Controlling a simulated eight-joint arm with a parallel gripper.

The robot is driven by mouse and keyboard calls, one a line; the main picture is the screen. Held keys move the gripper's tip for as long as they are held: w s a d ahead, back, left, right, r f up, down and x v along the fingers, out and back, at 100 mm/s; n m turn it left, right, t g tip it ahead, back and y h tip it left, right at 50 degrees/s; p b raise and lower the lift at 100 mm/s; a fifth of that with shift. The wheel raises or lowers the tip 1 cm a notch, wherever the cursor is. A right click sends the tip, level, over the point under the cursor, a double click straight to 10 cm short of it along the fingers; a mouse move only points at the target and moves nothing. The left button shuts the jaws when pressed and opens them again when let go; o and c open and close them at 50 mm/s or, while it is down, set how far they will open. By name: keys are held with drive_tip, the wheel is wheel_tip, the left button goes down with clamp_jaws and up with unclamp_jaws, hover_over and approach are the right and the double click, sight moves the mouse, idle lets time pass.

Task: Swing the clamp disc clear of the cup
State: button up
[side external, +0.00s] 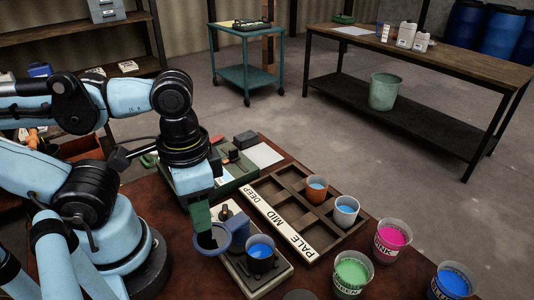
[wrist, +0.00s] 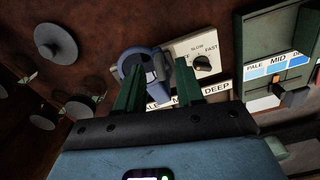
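The clamp disc (side external: 212,240) is a blue-grey round piece beside the stirrer base (side external: 262,285), left of the cup (side external: 260,258). In the side view the disc and cup look apart. In the wrist view the blue-grey clamp (wrist: 128,66) lies near my fingertips, beside the SLOW/FAST knob (wrist: 203,63); I cannot make out the cup there. My gripper (side external: 203,222) points down just above the disc. Its green fingers (wrist: 157,68) are spread apart; I cannot tell whether either touches the clamp.
Pink (side external: 392,240), green (side external: 352,274) and blue (side external: 453,283) paint pails stand at the right. A green box (side external: 233,172) is behind my gripper.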

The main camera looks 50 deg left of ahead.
drive_tip(key=shift+f, duration=0.45)
clamp_jaws()
idle(1.2)
